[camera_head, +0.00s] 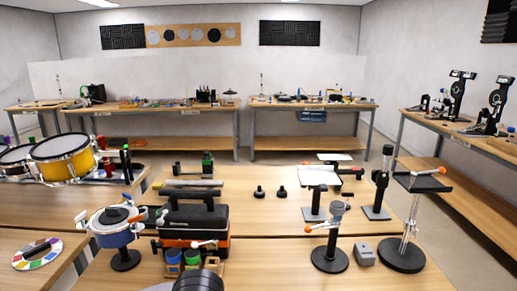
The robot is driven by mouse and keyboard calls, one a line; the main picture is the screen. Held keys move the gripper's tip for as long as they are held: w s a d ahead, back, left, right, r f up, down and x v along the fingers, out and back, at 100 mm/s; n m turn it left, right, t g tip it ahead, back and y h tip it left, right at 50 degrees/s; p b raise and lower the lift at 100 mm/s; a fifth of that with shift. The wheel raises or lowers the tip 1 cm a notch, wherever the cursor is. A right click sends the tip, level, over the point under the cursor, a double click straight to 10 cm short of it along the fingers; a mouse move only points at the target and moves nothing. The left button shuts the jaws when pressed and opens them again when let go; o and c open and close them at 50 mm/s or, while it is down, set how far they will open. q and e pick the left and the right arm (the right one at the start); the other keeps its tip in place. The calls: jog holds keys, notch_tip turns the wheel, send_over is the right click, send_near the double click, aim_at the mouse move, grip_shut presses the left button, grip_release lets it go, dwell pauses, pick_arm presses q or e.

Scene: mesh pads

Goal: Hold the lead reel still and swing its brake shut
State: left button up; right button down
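A blue and silver drum with a black top (112,222), which looks like the lead reel, stands on a black round base (125,260) at the front left of the near table. Another light arm shows at the reel's right side, close to the toolbox.
Several stands with orange-tipped levers (329,245) fill the right side. A colour-segmented disc (37,254) lies at left. Some bare wood shows mid-table (262,225).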

jog(key=shift+f, duration=0.4)
jog(key=c, duration=1.7)
grip_release()
jog(key=shift+r, duration=0.2)
jog(key=o, duration=0.4)
jog(key=shift+w, duration=0.15)
jog(key=shift+c, duration=0.2)
jog(key=shift+o, duration=0.5)
jog(key=shift+r, duration=0.1)
